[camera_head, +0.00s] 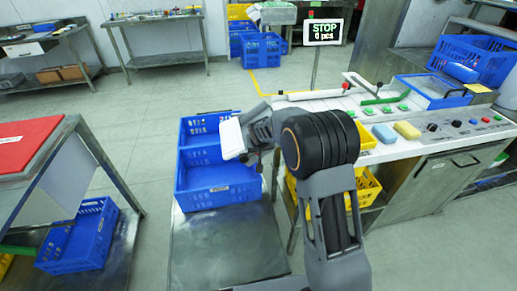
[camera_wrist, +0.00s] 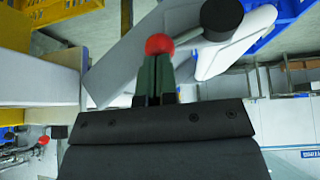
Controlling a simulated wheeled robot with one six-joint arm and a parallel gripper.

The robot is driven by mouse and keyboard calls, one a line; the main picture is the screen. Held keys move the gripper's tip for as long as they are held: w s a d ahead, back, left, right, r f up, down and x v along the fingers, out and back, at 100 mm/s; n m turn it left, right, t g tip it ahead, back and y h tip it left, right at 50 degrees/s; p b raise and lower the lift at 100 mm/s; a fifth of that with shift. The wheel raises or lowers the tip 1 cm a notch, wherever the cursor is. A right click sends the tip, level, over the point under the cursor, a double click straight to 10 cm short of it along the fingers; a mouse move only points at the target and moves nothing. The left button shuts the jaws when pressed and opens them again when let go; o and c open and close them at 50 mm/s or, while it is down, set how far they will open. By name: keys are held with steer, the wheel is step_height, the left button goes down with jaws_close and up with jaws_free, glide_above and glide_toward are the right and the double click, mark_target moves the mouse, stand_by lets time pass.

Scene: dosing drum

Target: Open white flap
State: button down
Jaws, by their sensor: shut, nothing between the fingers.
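In the head view a white slab-like piece, seemingly the white flap (camera_head: 232,138), stands tilted above the blue crates, just left of my gripper (camera_head: 252,134). The arm hides part of that area, and I cannot tell whether the gripper touches it. In the wrist view my gripper's narrow fingers (camera_wrist: 157,76) are shut, with nothing between them. A red ball (camera_wrist: 159,44) shows right at the fingertips. A black cylindrical knob (camera_wrist: 222,18) is beyond it to the right. White surfaces lie on both sides of the fingers, one at the right (camera_wrist: 240,42).
A control bench (camera_head: 400,145) with buttons is at the right. A sign (camera_head: 324,32) reads STOP, 0 pcs. A red-topped table (camera_head: 25,143) is at the left. Floor between is clear.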

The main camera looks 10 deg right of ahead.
stand_by(0.4)
steer(key=s+d+r, duration=0.4)
steer(key=s+r, duration=0.2)
steer(key=r, duration=0.4)
steer(key=s+f+g+p, duration=0.2)
steer(key=s+g, duration=0.1)
steer(key=s, duration=0.5)
steer(key=s+r+p, duration=0.2)
steer(key=s+r, duration=0.3)
steer(key=s, duration=0.3)
steer(key=s+r+p, duration=0.3)
steer(key=s+r, duration=0.3)
steer(key=s, duration=0.3)
steer(key=shift+s+d+t+y, duration=0.25)
steer(key=shift+d+t+y, duration=0.05)
stand_by(0.7)
